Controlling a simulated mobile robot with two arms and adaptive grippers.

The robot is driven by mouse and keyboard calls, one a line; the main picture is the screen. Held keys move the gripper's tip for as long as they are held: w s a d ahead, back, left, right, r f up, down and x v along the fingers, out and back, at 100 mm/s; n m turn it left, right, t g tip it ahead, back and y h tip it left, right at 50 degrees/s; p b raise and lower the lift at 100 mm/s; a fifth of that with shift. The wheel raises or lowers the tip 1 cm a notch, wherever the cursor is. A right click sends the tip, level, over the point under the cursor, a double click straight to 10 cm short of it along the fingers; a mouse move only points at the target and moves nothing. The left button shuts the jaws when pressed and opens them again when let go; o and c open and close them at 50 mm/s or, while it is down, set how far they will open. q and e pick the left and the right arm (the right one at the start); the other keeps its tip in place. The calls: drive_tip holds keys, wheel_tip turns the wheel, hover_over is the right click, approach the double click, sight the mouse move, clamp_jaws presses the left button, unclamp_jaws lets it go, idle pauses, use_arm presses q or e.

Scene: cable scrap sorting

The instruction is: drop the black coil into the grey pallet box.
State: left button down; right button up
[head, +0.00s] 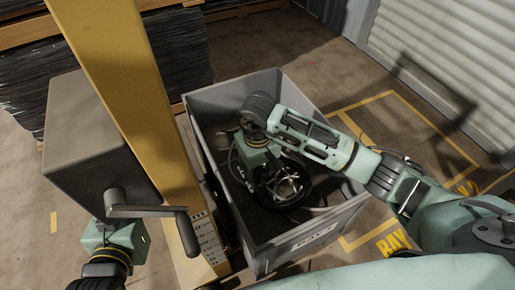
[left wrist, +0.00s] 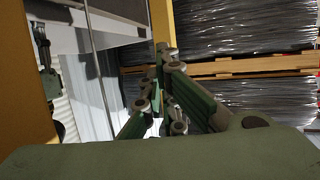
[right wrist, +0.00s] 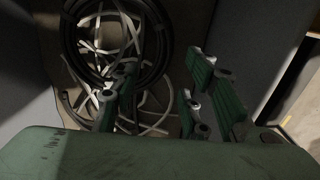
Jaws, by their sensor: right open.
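The grey pallet box (head: 207,104) stands in the middle of the head view, open at the top. The black coil (head: 287,204) is inside it, a dark ring below my right gripper. My right gripper (head: 272,178) reaches down into the box. In the right wrist view the coil (right wrist: 70,42) lies beyond the fingers at upper left, and my right gripper (right wrist: 160,95) is open with nothing between its fingers. My left gripper (head: 115,243) is low at the left, outside the box; in the left wrist view (left wrist: 168,60) its fingertips come together, with nothing seen between them.
Pale strips (right wrist: 125,40) and loose cables lie in the box around the coil. A yellow post (head: 120,70) with a grey housing (head: 95,150) and crank handle (head: 150,211) stands left of the box. Wrapped black stacks (head: 180,50) are behind. Floor at right is open.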

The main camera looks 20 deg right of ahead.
use_arm(q)
drive_tip(key=s+a+f+g+y+p, duration=0.2)
drive_tip(key=s+a+f+g, duration=0.2)
drive_tip(key=s+f+g, duration=0.4)
drive_tip(key=s+f, duration=0.2)
drive_tip(key=s, duration=0.2)
drive_tip(key=shift+a+f+n+p, duration=0.3)
drive_tip(key=shift+a, duration=0.1)
use_arm(e)
wheel_tip(320, 180, up, 12)
drive_tip(key=shift+r, duration=0.25)
use_arm(q)
drive_tip(key=shift+s, duration=0.15)
use_arm(e)
drive_tip(key=shift+s+a, duration=0.1)
